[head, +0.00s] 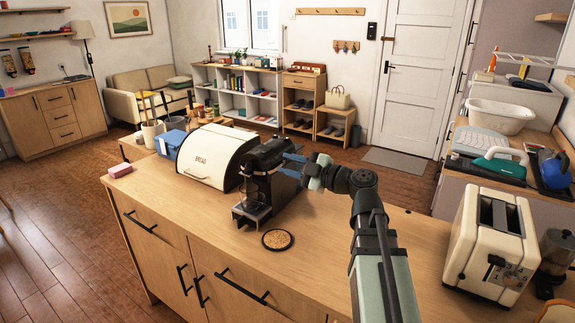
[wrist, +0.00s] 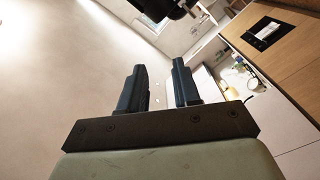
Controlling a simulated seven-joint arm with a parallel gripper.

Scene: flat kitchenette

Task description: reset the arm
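My arm reaches up from the bottom of the head view over the wooden counter (head: 325,255) and bends left. My gripper (head: 290,160) is at its end, beside the upper part of the black coffee machine (head: 262,172); I cannot tell whether they touch. In the wrist view my gripper (wrist: 158,66) shows two dark blue fingers standing apart, with nothing between them.
A white bread box (head: 212,157) stands left of the coffee machine. A round cork coaster (head: 278,239) lies in front of it. A cream toaster (head: 492,245) stands at the right. The counter between coaster and toaster looks clear, apart from my arm.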

